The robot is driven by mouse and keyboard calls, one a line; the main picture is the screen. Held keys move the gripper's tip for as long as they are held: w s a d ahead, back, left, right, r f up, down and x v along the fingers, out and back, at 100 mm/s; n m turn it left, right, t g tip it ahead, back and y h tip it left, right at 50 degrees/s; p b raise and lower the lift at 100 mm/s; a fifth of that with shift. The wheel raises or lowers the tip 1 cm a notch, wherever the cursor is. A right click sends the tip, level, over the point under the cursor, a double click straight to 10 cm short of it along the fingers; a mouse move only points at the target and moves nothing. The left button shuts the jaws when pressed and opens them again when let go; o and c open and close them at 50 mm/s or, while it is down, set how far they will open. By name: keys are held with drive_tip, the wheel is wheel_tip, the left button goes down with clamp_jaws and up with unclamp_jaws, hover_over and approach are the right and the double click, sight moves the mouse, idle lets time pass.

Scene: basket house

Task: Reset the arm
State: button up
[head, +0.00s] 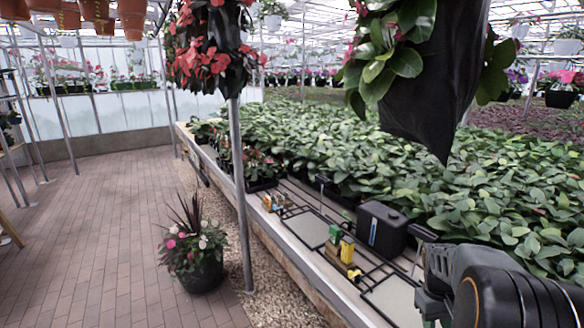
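My arm shows at the bottom right corner of the head view, as grey links and a large dark joint with an orange ring. It hangs over the near right end of the plant bench (398,301). I cannot make out any gripper fingers, so I cannot tell whether anything is held.
A black box (382,230) and small yellow (347,250) and green (335,234) items stand on the bench beside dense leafy plants (480,180). Hanging planters (425,100) and a metal post (241,200) rise nearby.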

drive_tip(key=s+a+r+t, duration=0.3)
drive_tip(key=s+a+r, duration=0.1)
drive_tip(key=a, duration=0.5)
drive_tip(key=s+a+r+t+y, duration=0.1)
drive_tip(key=s+a+r, duration=0.3)
drive_tip(key=a, duration=0.6)
drive_tip(key=shift+s+a+t, duration=0.15)
drive_tip(key=shift+s+t, duration=0.75)
drive_tip(key=shift+s, duration=0.1)
drive_tip(key=shift+r, duration=0.1)
